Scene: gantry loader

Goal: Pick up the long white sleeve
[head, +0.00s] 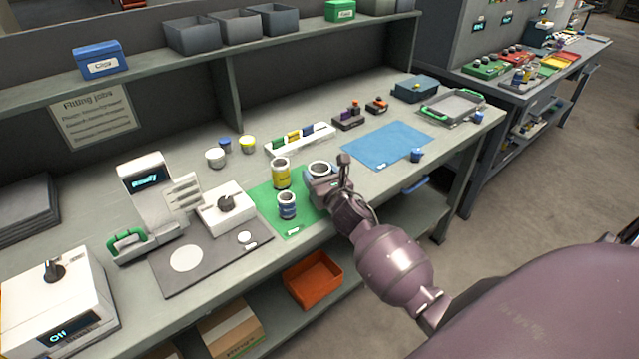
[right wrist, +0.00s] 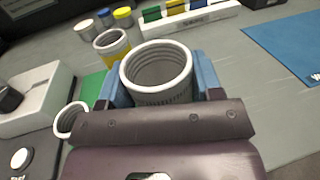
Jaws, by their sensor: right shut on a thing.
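The long white sleeve (right wrist: 158,72) is a threaded open-topped ring of white, seen large in the right wrist view between the blue finger pads of my right gripper (right wrist: 160,88). My right gripper is shut on it. In the head view the sleeve's white rim (head: 319,168) shows at the right edge of the green mat (head: 262,193), with my right gripper (head: 318,182) around it. The sleeve looks upright; whether its base touches the surface is hidden by the gripper. My left gripper is not in either view.
A yellow-banded sleeve (head: 281,174) and a blue-banded one (head: 287,206) stand close to the left. A white rack (head: 300,139) stands behind. A blue mat (head: 387,146) lies to the right with a small blue cap (head: 416,155) at its edge.

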